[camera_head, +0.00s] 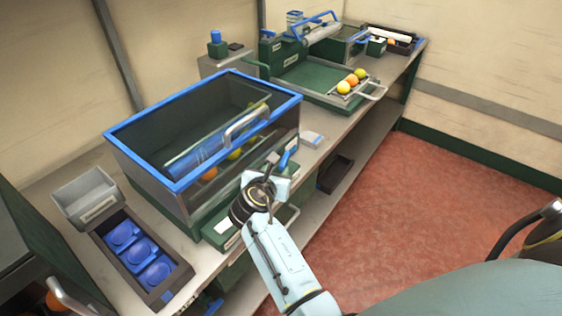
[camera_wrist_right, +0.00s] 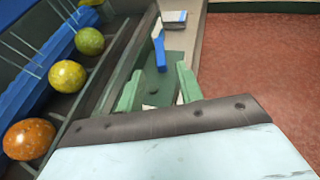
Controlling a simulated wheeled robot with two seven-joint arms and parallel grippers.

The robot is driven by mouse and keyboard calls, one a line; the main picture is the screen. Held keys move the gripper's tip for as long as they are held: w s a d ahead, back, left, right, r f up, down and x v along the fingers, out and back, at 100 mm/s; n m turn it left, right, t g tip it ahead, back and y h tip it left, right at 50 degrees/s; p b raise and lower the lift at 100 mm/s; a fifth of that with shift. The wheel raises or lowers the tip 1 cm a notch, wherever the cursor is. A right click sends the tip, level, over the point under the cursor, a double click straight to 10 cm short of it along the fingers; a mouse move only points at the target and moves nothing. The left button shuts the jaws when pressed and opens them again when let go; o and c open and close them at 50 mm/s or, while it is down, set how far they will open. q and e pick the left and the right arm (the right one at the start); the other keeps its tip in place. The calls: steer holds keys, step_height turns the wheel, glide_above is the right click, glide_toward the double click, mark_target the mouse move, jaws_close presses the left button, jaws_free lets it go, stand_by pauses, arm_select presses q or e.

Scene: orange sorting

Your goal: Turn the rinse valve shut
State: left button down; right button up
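The rinse valve's blue lever (camera_head: 288,154) stands at the front of the blue-rimmed wash tank, over a green base. In the right wrist view the lever (camera_wrist_right: 159,50) is upright, ahead of the fingertips and roughly between them. My right gripper (camera_head: 274,168) is at the tank's front right corner, close to the lever. Its two pale green fingers (camera_wrist_right: 160,85) are spread apart with nothing held between them. I cannot tell whether a finger touches the lever. The lever's lower end is partly hidden in the head view by my gripper. My left gripper is not in view.
A green tray (camera_head: 308,82) holding fruit is farther along the bench. Red floor (camera_head: 420,200) lies open to the right.

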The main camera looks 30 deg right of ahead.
steer(key=v, duration=0.6)
steer(key=shift+p, duration=0.3)
steer(key=shift+s, duration=0.1)
